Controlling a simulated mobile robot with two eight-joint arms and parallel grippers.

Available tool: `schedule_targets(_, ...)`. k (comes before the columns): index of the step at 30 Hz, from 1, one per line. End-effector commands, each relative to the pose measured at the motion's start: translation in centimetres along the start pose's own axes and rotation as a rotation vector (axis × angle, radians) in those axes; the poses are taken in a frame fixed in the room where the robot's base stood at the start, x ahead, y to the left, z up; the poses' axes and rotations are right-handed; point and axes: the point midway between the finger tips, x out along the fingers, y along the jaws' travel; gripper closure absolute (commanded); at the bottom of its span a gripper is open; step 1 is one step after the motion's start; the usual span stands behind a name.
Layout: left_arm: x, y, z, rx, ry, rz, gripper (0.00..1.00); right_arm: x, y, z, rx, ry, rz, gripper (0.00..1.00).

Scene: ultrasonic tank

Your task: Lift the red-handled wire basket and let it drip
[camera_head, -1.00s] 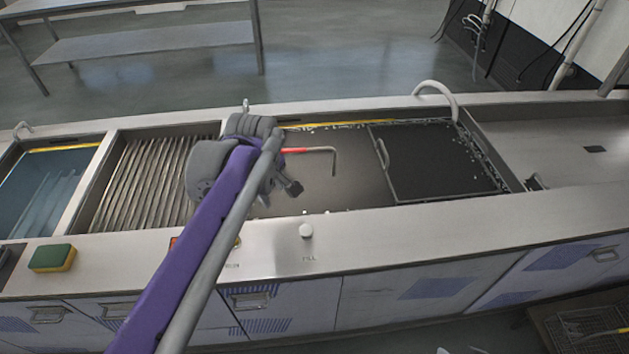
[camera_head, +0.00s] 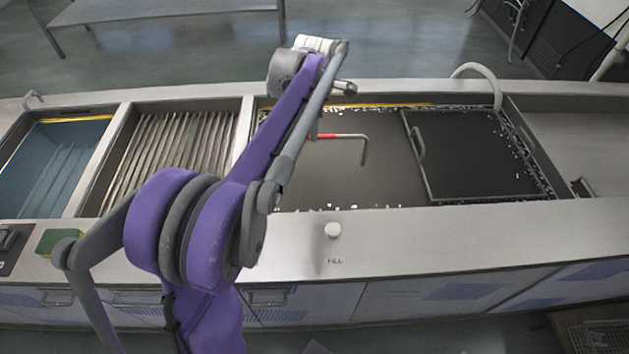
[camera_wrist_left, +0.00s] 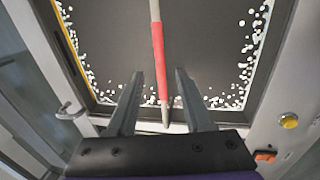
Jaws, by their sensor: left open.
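The red-handled basket shows only as a thin rod with a red grip (camera_head: 325,136) and a grey bent end, over the dark tank (camera_head: 385,185). In the left wrist view the red grip (camera_wrist_left: 158,50) runs between my gripper's fingers. My left gripper (camera_wrist_left: 158,76) is open, with a finger on each side of the grip and gaps showing. In the head view my forearm hides most of its fingers. The basket's wire body cannot be made out. My right gripper is not in view.
A dark framed panel with a handle (camera_head: 418,145) covers the tank's right part. White bits line the tank edges. A ribbed basin (camera_head: 165,150) and a blue basin (camera_head: 50,160) lie left. A white knob (camera_head: 332,230) and a green sponge (camera_head: 52,238) sit on the front ledge.

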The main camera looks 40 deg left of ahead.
Motion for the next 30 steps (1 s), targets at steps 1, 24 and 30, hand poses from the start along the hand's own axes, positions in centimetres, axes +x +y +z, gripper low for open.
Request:
schedule_targets(1, 0.3, 0.0, 0.0, 0.001, 0.000, 0.000, 0.49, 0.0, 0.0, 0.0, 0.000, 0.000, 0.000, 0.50)
schedule_targets(24, 5.5, -0.1, 0.7, 0.002, 0.000, 0.000, 0.63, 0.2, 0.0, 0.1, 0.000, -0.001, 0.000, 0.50)
schedule_targets(30, 5.5, -0.1, 0.7, 0.002, 0.000, 0.000, 0.99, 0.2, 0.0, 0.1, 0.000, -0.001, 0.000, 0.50)
